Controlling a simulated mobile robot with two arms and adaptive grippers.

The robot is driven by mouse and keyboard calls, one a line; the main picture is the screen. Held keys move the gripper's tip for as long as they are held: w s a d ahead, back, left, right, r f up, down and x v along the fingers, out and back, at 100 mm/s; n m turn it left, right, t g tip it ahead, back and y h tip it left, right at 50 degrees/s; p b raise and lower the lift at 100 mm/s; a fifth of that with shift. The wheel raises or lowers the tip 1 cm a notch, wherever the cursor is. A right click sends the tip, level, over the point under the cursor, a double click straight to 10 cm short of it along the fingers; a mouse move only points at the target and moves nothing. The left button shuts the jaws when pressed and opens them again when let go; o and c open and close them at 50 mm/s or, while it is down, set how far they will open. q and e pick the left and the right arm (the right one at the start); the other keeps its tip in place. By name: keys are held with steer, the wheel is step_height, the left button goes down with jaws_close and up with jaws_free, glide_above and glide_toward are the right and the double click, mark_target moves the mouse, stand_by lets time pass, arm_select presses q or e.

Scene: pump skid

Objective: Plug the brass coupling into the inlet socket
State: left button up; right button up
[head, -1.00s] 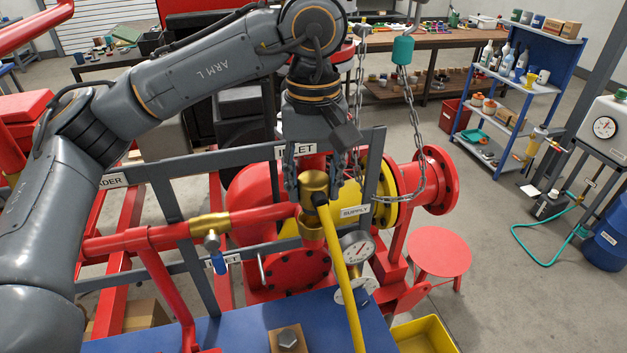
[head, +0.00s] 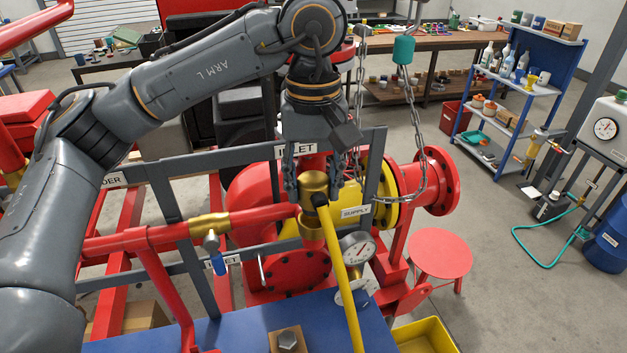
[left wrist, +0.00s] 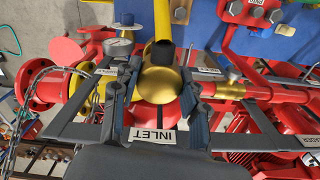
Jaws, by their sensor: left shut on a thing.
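The brass coupling (head: 313,182) is held by my left gripper (head: 313,190), whose fingers stand on either side of it. A yellow hose (head: 346,270) runs from the coupling down toward the front. The brass inlet socket (head: 311,231) is directly below the coupling at the end of a red pipe. I cannot tell whether the coupling touches the socket or how deep it sits. In the left wrist view the coupling (left wrist: 158,82) lies between the fingers of the left gripper (left wrist: 154,95), with a dark end toward the hose; the socket is hidden there. My right gripper is not in view.
A grey frame rail with an INLET label (head: 297,150) runs behind the coupling. A pressure gauge (head: 357,248) is close on the right. Chains (head: 420,150) hang behind right.

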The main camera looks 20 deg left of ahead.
arm_select(q)
steer(key=shift+f+b, duration=1.65)
steer(key=shift+f, duration=0.15)
steer(key=o, duration=1.4)
steer(key=shift+c, duration=0.2)
step_height(320, 180, up, 12)
